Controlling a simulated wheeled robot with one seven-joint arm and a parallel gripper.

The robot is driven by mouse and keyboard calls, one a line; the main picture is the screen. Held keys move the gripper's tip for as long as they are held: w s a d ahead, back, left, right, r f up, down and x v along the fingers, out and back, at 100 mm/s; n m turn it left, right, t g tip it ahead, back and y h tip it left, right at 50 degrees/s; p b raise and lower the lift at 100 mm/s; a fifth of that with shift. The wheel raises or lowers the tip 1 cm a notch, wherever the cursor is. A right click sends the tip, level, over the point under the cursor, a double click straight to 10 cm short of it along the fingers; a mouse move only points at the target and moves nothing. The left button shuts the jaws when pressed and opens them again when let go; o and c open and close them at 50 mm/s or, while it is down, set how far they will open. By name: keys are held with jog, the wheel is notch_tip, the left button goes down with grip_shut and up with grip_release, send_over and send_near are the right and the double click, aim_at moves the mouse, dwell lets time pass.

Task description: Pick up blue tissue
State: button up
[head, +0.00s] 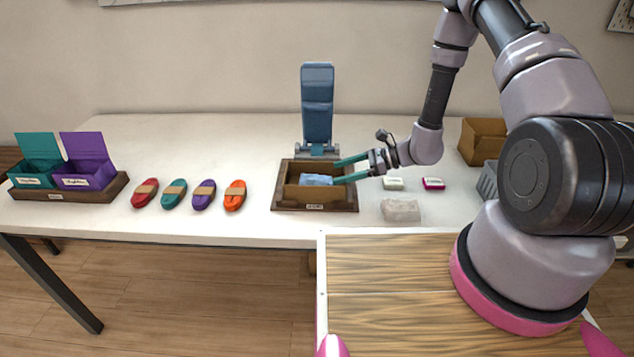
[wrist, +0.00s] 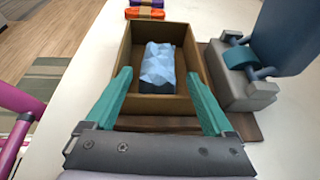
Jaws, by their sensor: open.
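The blue tissue (head: 316,180) is a crumpled light-blue piece inside an open brown box (head: 313,203) on the white table. In the wrist view the tissue (wrist: 158,66) sits on something dark in the middle of the box (wrist: 199,75). My gripper (head: 345,170) has teal fingers spread apart and reaches over the right side of the box. In the wrist view the fingers (wrist: 166,98) are at the near end of the box, with the tissue beyond and between them. They do not touch the tissue.
A tall blue stand (head: 317,105) rises right behind the box. A whitish crumpled block (head: 400,210) lies to its right. A row of cord bundles, including an orange one (head: 235,195), lies to its left. A pink-edged small block (head: 433,184) and a cardboard box (head: 482,140) are farther right.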

aim_at(323, 176)
jog(key=x, duration=0.5)
jog(key=shift+a+f, duration=0.1)
jog(key=shift+a, duration=0.2)
jog(key=c, duration=1.1)
